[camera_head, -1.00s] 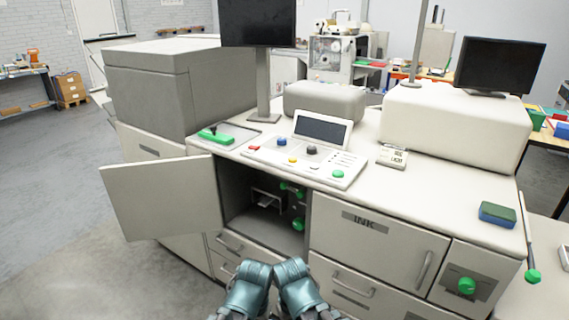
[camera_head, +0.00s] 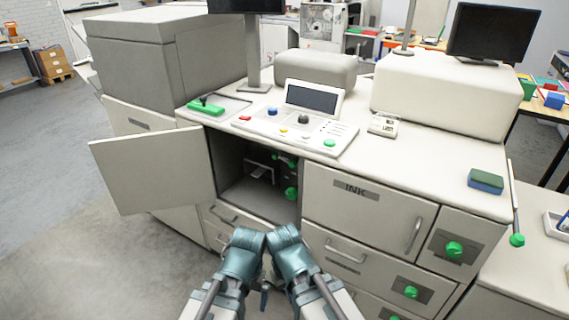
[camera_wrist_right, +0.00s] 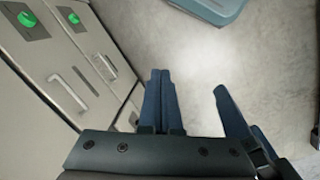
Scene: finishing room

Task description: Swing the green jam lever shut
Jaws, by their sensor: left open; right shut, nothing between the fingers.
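Inside the open compartment are green-tipped parts: a large green knob (camera_head: 291,193) low on the right and smaller green handles (camera_head: 284,160) above it. I cannot tell for sure which is the jam lever. My left gripper (camera_head: 243,250) and right gripper (camera_head: 287,250) are side by side in front of and below the compartment, touching nothing there. Their fingers are mostly hidden in the head view. In the right wrist view, my right gripper's fingers (camera_wrist_right: 160,85) are shut and empty above the floor. A separate dark blue finger to their right seems to be my left gripper's, which is open.
The compartment door (camera_head: 152,170) stands wide open to the left. Drawers with handles (camera_head: 346,250) and green knobs (camera_head: 454,249) lie below and right. The control panel (camera_head: 290,130) is on top. A green-and-blue sponge (camera_head: 486,181) lies at right. Floor is free at left.

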